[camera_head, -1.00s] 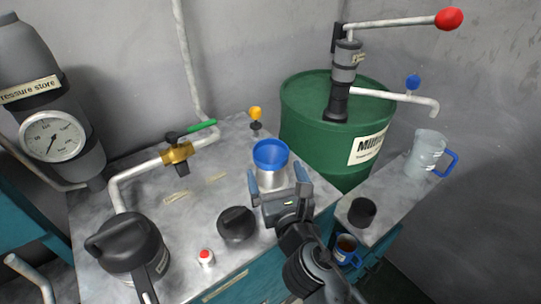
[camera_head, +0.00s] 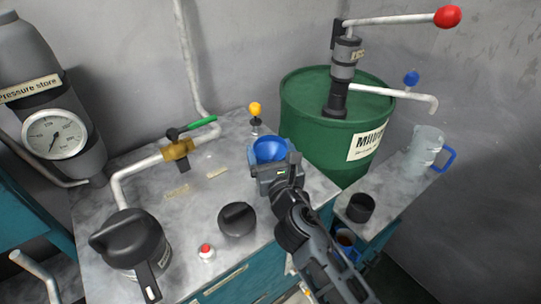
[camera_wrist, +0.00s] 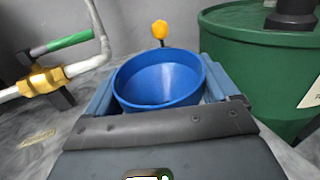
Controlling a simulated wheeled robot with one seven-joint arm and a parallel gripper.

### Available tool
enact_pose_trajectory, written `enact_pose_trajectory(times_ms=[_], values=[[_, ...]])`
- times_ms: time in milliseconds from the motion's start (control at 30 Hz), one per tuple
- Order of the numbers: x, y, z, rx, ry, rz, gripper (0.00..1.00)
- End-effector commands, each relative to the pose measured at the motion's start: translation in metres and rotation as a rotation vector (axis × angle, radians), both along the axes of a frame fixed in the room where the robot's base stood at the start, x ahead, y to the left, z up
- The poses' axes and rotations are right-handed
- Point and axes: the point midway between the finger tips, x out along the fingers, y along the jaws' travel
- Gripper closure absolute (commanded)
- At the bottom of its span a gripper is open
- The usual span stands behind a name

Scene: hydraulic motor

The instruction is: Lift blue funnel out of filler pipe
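The blue funnel (camera_head: 268,150) has a round, wide mouth facing up, over the back middle of the grey bench. In the wrist view the funnel (camera_wrist: 160,78) fills the space between the two fingers. My gripper (camera_head: 272,158) is at the funnel, with its fingers spread wide, one on each side of the bowl. I see no clear grip; whether the fingers touch the funnel's sides I cannot tell. The filler pipe and the funnel's lower part are hidden behind my gripper.
A green drum (camera_head: 305,120) with a hand pump stands close behind right. A yellow knob (camera_head: 255,108) is just behind the funnel. A green-handled valve (camera_head: 180,149) is left. A black cap (camera_head: 237,218) lies on the bench (camera_head: 200,205); a clear jug (camera_head: 426,148) stands at right.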

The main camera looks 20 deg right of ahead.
Motion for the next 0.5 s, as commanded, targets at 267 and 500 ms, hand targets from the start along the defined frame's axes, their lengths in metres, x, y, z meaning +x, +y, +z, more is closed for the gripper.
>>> enact_pose_trajectory(times_ms=[267,500], values=[[-0.0001,0.0001,0.0001,0.000,0.000,0.000,0.45],[-0.0002,0.0002,0.0014,0.000,0.000,0.000,0.47]])
